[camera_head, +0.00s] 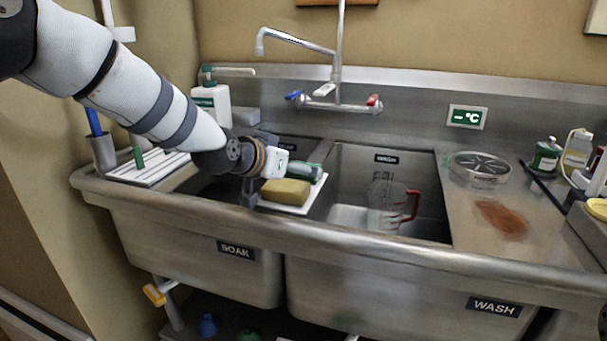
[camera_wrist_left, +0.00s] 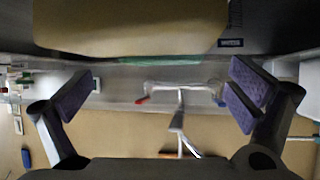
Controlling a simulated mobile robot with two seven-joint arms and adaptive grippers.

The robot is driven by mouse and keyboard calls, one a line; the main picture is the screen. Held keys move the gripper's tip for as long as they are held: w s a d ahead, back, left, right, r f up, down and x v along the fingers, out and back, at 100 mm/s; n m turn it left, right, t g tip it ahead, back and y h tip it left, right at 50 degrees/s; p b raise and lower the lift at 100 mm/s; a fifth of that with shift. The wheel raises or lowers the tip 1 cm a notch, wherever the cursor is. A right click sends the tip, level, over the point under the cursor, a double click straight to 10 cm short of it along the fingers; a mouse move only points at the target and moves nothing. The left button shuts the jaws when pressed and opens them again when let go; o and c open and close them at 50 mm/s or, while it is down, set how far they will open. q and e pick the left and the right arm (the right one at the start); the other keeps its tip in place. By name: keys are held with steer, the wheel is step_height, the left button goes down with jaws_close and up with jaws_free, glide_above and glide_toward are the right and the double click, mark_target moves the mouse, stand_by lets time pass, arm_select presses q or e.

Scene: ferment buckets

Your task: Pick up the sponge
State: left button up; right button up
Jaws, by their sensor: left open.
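The sponge (camera_head: 286,193) is a yellow block lying on a white tray (camera_head: 296,208) on the divider between the two sink basins. In the left wrist view the sponge (camera_wrist_left: 130,28) fills the top, close to the camera. My left gripper (camera_wrist_left: 158,88) is open, with its two dark purple-padded fingers spread wide and nothing between them. In the head view my left gripper (camera_head: 262,182) reaches the sponge's left end, and its fingers are partly hidden. I cannot tell whether a finger touches the sponge. My right gripper is not in view.
A green-and-grey item (camera_head: 304,171) lies behind the sponge on the tray. A clear jug with a red handle (camera_head: 388,203) stands in the wash basin. A soap bottle (camera_head: 213,103) and faucet (camera_head: 336,75) rise at the back. The sink's front rim (camera_head: 330,236) runs in front.

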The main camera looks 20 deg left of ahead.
arm_select(q)
steer(key=x, duration=0.3)
steer(key=shift+w+a+f+b, duration=0.1)
steer(key=shift+a+f+b, duration=0.1)
steer(key=shift+b, duration=0.1)
steer(key=shift+w+d, duration=0.2)
steer(key=shift+w, duration=0.25)
steer(key=shift+s+r, duration=0.1)
steer(key=shift+r, duration=0.1)
steer(key=c, duration=0.9)
